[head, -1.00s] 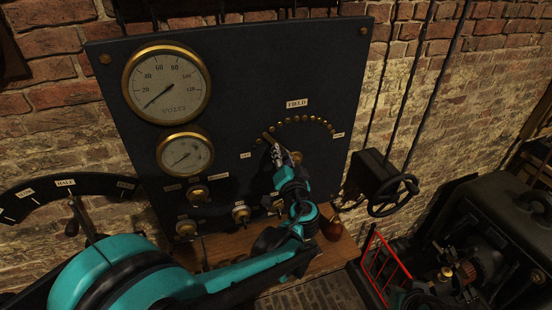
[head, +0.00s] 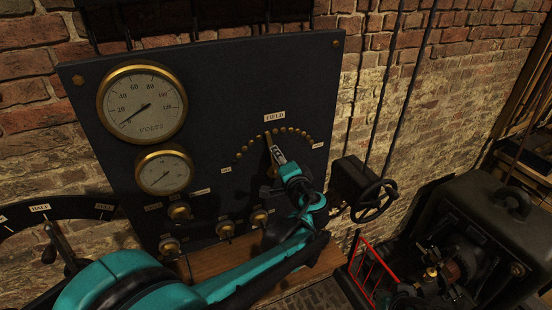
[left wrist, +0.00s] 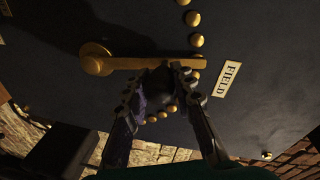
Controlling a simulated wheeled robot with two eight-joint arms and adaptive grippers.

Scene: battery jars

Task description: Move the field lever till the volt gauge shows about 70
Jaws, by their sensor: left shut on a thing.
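The volt gauge (head: 142,104) is the larger brass-rimmed dial at the panel's upper left. Its needle points down-left, below the 20 mark, near the bottom of the scale. The brass field lever (head: 268,141) points up at the arc of brass studs, its tip near the middle, just below the FIELD label (head: 275,116). In the left wrist view the lever (left wrist: 140,63) runs from its round pivot to the studs. My left gripper (head: 278,154) is shut on the lever's dark knob (left wrist: 159,84), between its fingers (left wrist: 160,88). My right gripper is out of view.
A smaller gauge (head: 164,172) and several brass knobs sit lower on the dark panel (head: 220,85). A black handwheel (head: 374,200) stands right of the panel. A red frame (head: 372,264) and dark machinery are at the lower right.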

